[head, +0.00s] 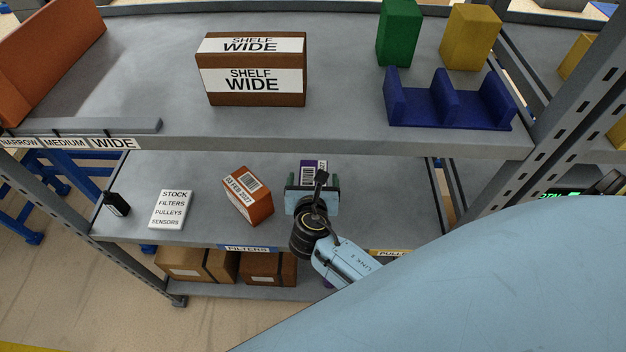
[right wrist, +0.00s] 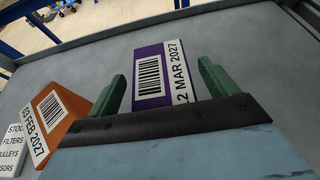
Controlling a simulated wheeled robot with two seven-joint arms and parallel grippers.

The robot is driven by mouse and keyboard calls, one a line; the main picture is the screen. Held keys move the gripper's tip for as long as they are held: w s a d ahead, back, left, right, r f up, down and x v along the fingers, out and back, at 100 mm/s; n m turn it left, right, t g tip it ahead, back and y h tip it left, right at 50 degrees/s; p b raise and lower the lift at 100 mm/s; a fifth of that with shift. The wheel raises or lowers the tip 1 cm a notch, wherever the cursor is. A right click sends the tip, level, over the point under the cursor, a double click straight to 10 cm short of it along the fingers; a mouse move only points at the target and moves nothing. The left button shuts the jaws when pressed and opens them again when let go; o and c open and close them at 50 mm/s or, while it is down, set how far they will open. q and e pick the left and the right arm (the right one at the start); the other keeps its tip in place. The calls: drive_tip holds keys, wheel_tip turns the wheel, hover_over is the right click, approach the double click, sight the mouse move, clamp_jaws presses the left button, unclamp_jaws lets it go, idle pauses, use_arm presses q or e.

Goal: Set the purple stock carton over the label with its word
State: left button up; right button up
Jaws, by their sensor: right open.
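The purple carton (head: 308,167) stands on the middle shelf, mostly hidden in the head view by my right gripper (head: 312,183). In the right wrist view the purple carton (right wrist: 147,48) shows a white label with a barcode and "12 MAR 2027". It lies ahead of and between the two green fingers of my open right gripper (right wrist: 161,82); contact cannot be told. On the shelf's front edge are a "FILTERS" label (head: 246,248) and a partly hidden label starting "PULLE" (head: 388,253). No stock word is readable on the carton. My left gripper is out of view.
An orange carton (head: 249,196) dated "03 FEB 2027" stands left of the purple one. Further left are a card (head: 172,210) listing stock words and a black bottle (head: 117,204). The upper shelf (head: 340,125) overhangs behind, holding a brown "SHELF WIDE" box (head: 203,82).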

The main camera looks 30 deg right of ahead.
drive_tip(key=shift+r, duration=0.15)
drive_tip(key=p+v, duration=0.1)
drive_tip(key=v, duration=1.1)
drive_tip(key=shift+p, duration=0.35)
drive_tip(key=shift+d, duration=0.1)
